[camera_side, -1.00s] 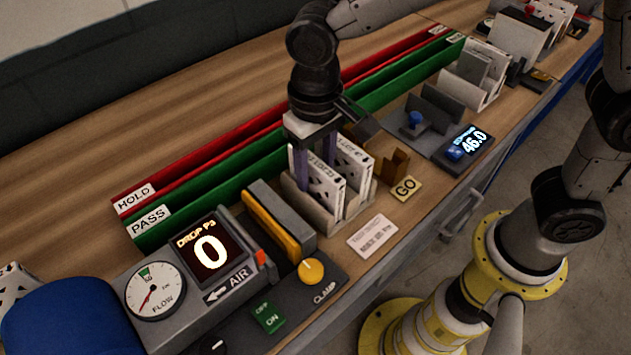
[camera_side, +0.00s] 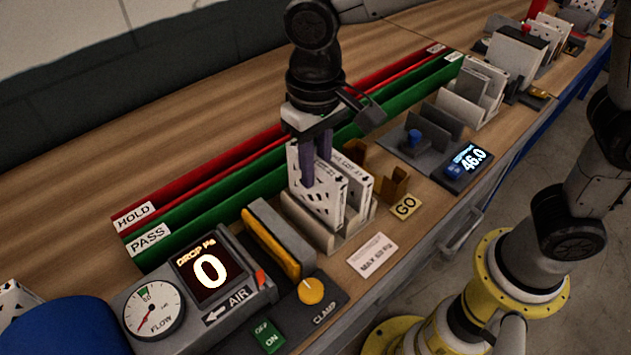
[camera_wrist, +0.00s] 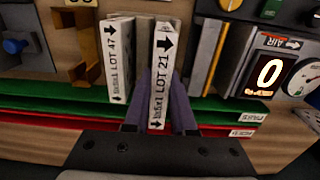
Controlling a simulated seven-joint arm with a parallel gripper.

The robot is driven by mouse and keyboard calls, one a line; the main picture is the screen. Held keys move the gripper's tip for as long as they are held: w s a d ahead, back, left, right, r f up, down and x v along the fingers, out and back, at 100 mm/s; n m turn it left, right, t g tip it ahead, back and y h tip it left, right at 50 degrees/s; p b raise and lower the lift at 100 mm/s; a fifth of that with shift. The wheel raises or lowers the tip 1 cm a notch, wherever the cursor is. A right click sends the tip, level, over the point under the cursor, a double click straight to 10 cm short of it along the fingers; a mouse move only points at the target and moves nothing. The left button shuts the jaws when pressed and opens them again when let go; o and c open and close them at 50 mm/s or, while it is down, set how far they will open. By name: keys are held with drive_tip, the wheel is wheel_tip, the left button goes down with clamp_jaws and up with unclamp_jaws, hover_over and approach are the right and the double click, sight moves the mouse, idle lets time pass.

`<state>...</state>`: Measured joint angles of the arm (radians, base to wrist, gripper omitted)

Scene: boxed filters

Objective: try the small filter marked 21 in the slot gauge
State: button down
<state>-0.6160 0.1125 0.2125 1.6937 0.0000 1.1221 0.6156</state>
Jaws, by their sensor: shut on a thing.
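The small white filter marked LOT 21 (camera_side: 318,200) stands upright between my gripper's purple fingers. Its label faces up in the wrist view (camera_wrist: 162,80). My gripper (camera_side: 315,168) is shut on it, above the grey rack (camera_side: 333,238); its top is higher than its neighbour's. Its lower end is still within or just over the rack; I cannot tell which. The filter marked LOT 47 (camera_side: 357,187) stands beside it in the rack, also seen in the wrist view (camera_wrist: 118,60). The brown slot gauge (camera_side: 396,184) with a GO tag (camera_side: 405,206) stands to the right of the rack.
A grey and yellow clamp fixture (camera_side: 278,240) stands left of the rack, beside a display reading 0 (camera_side: 208,268). Green PASS (camera_side: 190,222) and red HOLD (camera_side: 180,195) channels run behind. A scale display reads 46.0 (camera_side: 470,162) at right. More filters stand farther right.

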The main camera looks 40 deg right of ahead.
wheel_tip(320, 180, up, 14)
drive_tip(key=d, duration=1.4)
drive_tip(key=f, duration=0.2)
drive_tip(key=d+f, duration=0.1)
drive_tip(key=f, duration=0.2)
drive_tip(key=shift+f, duration=0.1)
drive_tip(key=shift+f, duration=2.35)
drive_tip(key=shift+f, duration=2.5)
idle(0.5)
